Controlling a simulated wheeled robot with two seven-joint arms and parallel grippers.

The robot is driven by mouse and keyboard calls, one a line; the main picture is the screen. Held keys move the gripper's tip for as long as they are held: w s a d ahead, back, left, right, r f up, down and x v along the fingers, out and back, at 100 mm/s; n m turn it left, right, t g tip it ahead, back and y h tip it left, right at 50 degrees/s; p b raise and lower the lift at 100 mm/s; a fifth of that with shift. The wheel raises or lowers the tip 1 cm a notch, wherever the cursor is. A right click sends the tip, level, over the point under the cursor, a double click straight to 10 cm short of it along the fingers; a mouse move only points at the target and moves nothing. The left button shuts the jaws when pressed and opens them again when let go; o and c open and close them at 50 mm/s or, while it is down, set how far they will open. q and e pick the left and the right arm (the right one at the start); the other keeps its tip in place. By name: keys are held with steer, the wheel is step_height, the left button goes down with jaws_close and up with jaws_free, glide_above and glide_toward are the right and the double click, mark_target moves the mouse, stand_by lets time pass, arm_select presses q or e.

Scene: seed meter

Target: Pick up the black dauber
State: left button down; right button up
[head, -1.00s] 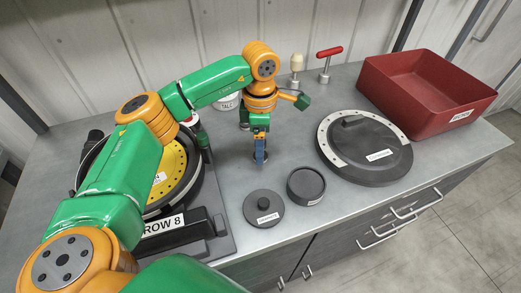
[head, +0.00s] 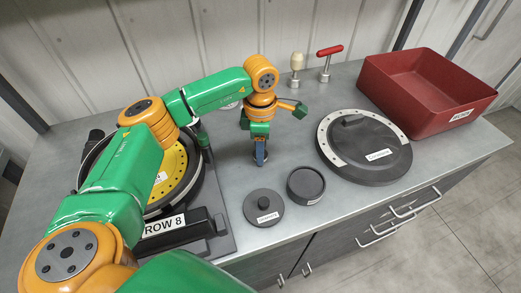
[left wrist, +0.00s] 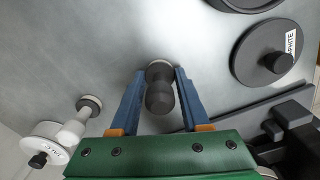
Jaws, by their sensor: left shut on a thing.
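The black dauber (left wrist: 160,96) has a dark rounded handle and a round pad at its far end. In the left wrist view it stands between the two blue fingers of my left gripper (left wrist: 159,74), which is shut on it. In the head view my left gripper (head: 260,157) points down at the counter behind the graphite lid, and the dauber is mostly hidden by the fingers. I cannot tell whether its pad still touches the counter. My right gripper is not in view.
The graphite lid (head: 264,208) and a round black cup (head: 306,185) stand in front of the gripper. A large labelled black disc (head: 370,165) and a red bin (head: 440,115) are to the right. A white dauber (left wrist: 72,132) stands beside a white tub (left wrist: 36,140).

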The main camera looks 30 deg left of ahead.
arm_select(q)
steer(key=shift+r+b, duration=0.3)
steer(key=shift+r, duration=0.05)
steer(key=shift+w+r+b, duration=0.1)
steer(key=shift+r+b, duration=0.4)
steer(key=shift+r, duration=0.25)
steer(key=s+d+r+b, duration=0.1)
steer(key=s+d+r, duration=0.6)
steer(key=s+r, duration=0.3)
steer(key=shift+s+r+b, duration=0.3)
steer(key=shift+s+b, duration=0.1)
steer(key=shift+s, duration=0.7)
steer(key=shift+d, duration=0.1)
